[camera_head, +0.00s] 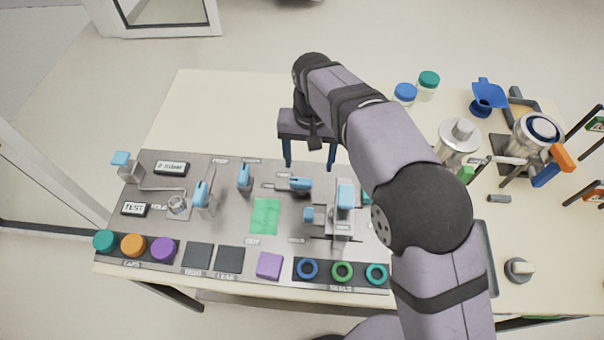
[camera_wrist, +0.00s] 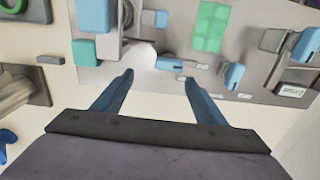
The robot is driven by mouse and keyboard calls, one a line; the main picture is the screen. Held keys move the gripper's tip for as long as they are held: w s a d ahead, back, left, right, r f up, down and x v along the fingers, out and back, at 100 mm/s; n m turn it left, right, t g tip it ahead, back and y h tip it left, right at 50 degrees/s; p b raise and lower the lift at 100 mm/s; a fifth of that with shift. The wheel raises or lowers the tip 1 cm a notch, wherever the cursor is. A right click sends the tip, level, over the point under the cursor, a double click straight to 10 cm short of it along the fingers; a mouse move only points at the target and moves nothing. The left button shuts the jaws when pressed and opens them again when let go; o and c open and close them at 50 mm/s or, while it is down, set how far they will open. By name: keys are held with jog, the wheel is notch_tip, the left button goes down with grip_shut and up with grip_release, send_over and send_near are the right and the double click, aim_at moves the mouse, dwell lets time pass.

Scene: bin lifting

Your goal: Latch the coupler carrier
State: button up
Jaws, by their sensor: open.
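No readable label names the coupler carrier; a metal slide assembly (camera_head: 341,228) with a tall light-blue handle (camera_head: 345,196) stands on the right of the grey panel and may be it. In the wrist view this handle (camera_wrist: 92,16) is at upper left. A smaller light-blue block (camera_head: 308,214) sits at the assembly's left, and a low blue-handled lever (camera_head: 300,184) lies just behind it. That lever (camera_wrist: 170,63) shows beyond my fingertips in the wrist view. My gripper (camera_head: 310,166) is open and empty, fingers pointing down near the panel's back edge. My arm hides the panel's right end.
Two upright blue levers (camera_head: 201,194) (camera_head: 244,177) and a green pad (camera_head: 265,216) are left of the assembly. Coloured caps (camera_head: 133,245), a purple block (camera_head: 269,265) and seal rings (camera_head: 342,271) line the front. Jars and metal vessels (camera_head: 459,138) stand right. The table behind the panel's left is clear.

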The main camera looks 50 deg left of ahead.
aim_at(301, 180)
jog(key=shift+s+a+f, duration=0.1)
jog(key=shift+s+a, duration=0.15)
jog(key=shift+s, duration=0.25)
jog(key=shift+s+a, duration=0.25)
jog(key=shift+s, duration=0.2)
jog(key=shift+f+p, duration=1.4)
jog(key=shift+f, duration=2.25)
jog(key=shift+w, duration=0.1)
jog(key=c, duration=1.5)
